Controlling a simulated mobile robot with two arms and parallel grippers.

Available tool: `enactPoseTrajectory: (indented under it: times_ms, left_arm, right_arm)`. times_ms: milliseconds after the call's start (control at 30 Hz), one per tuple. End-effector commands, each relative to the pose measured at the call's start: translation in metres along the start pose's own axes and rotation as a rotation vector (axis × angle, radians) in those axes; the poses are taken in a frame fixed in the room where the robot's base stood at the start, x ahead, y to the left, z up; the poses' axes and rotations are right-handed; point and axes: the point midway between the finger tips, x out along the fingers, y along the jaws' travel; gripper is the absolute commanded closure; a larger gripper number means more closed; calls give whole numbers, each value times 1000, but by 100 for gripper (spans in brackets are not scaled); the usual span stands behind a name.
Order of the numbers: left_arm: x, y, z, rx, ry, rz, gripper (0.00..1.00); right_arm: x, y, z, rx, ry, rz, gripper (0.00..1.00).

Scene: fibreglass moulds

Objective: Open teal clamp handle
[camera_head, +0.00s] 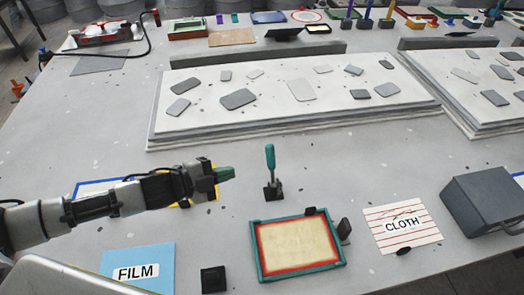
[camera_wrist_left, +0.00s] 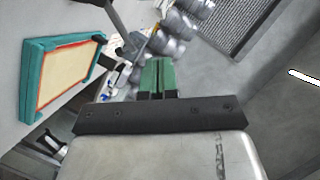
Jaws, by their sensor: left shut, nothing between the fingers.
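The teal clamp handle (camera_head: 270,157) stands upright on a small dark base (camera_head: 273,191) on the grey table, behind the teal-edged frame. My left gripper (camera_head: 226,173) comes in from the left with its green fingers shut and empty. Its tips point right toward the clamp and are a short gap to the left of it, not touching. In the left wrist view the shut green fingers (camera_wrist_left: 158,76) show at the centre. I cannot clearly make out the teal handle in that view. My right gripper is not in view.
The teal frame with a red border (camera_head: 299,246) lies in front of the clamp. A blue FILM sheet (camera_head: 139,264), a CLOTH sheet (camera_head: 403,224) and a dark grey box (camera_head: 483,205) lie around it. A pale slab (camera_head: 200,125) with grey pieces lies behind.

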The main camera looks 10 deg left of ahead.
Motion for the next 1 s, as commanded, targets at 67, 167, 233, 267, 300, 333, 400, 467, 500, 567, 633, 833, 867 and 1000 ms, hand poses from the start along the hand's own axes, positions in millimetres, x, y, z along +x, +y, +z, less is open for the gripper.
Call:
enactPoseTrajectory:
  times_ms: [67, 167, 233, 267, 300, 333, 400, 467, 500, 567, 633, 833, 867, 1000]
  left_arm:
    - [12, -2, -2, 2, 4, -4, 100]
    - [32, -3, -2, 4, 5, -5, 100]
    - [47, -4, -3, 5, 6, -4, 100]
    - [54, -4, -3, 4, 6, -5, 100]
    - [63, -4, -3, 5, 6, -5, 100]
    - [69, -4, -3, 6, 5, -4, 100]
    - [85, -4, -3, 6, 5, -5, 100]
    - [97, -4, -3, 7, 5, -4, 100]
    - [100, -3, 5, 8, 0, -3, 100]
    - [106, -3, 11, 10, 0, -3, 100]
    - [111, -3, 16, 10, 2, -4, 100]
    - [120, -2, 26, 9, 3, -4, 100]
    - [121, -2, 27, 9, 2, -4, 100]
    - [122, -2, 28, 9, 3, -4, 100]
  right_arm:
    - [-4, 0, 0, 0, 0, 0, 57]
    - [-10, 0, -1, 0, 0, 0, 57]
    - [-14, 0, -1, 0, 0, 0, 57]
    - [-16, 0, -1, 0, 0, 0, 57]
    - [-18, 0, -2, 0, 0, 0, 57]
    - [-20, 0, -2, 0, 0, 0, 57]
    - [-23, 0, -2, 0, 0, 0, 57]
    - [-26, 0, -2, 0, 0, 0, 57]
    - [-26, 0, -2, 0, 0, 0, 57]
    - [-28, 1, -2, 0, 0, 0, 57]
    - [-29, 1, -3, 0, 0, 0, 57]
    - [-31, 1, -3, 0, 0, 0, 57]
    - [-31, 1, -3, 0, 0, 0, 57]
    - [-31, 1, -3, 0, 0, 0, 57]
